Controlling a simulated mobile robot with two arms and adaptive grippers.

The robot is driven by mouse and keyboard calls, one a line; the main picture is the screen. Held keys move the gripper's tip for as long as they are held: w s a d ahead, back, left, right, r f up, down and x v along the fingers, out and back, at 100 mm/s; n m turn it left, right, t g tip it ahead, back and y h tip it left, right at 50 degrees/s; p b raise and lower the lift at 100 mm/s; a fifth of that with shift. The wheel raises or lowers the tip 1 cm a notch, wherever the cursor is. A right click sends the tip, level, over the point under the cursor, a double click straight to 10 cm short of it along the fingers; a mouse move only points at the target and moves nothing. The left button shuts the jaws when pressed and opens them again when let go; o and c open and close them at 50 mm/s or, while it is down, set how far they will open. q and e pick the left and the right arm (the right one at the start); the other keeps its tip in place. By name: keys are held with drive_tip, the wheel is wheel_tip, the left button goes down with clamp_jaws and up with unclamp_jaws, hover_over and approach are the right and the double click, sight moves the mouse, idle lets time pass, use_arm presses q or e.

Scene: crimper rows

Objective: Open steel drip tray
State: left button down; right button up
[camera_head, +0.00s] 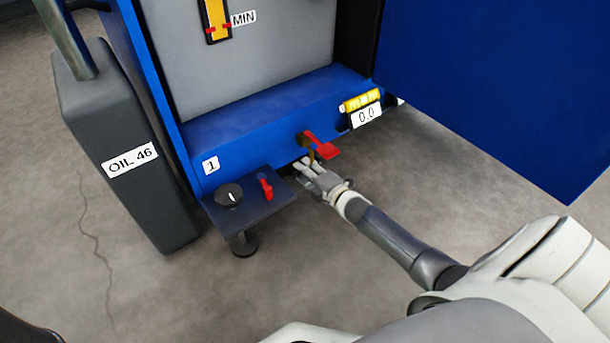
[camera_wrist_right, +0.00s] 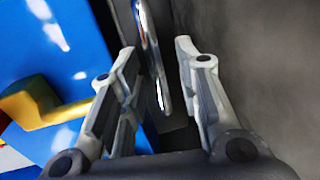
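A shiny curved steel edge or handle (camera_wrist_right: 151,55), which seems to belong to the drip tray, stands between the fingers of my right gripper (camera_wrist_right: 156,48) in the right wrist view. The fingers are apart, one on each side of it, and gaps show on both sides. In the head view my right gripper (camera_head: 307,166) is low at the front of the blue machine base (camera_head: 262,110), just below the red-handled valve (camera_head: 322,147). The tray's body is hidden there by the gripper and the base. My left gripper is not in view.
A dark shelf (camera_head: 262,205) with a black knob (camera_head: 229,195) and red switch (camera_head: 266,188) juts out left of the gripper. A grey "OIL 46" container (camera_head: 130,180) stands farther left. A blue panel (camera_head: 500,80) hangs at right. The floor (camera_head: 290,270) in front is clear.

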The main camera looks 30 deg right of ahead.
drive_tip(key=shift+w, duration=0.3)
drive_tip(key=shift+c, duration=0.5)
clamp_jaws()
drive_tip(key=f+p+v, duration=0.2)
drive_tip(key=p+v, duration=0.4)
drive_tip(key=v, duration=0.8)
drive_tip(key=shift+s+f+p, duration=0.35)
drive_tip(key=shift+s, duration=0.1)
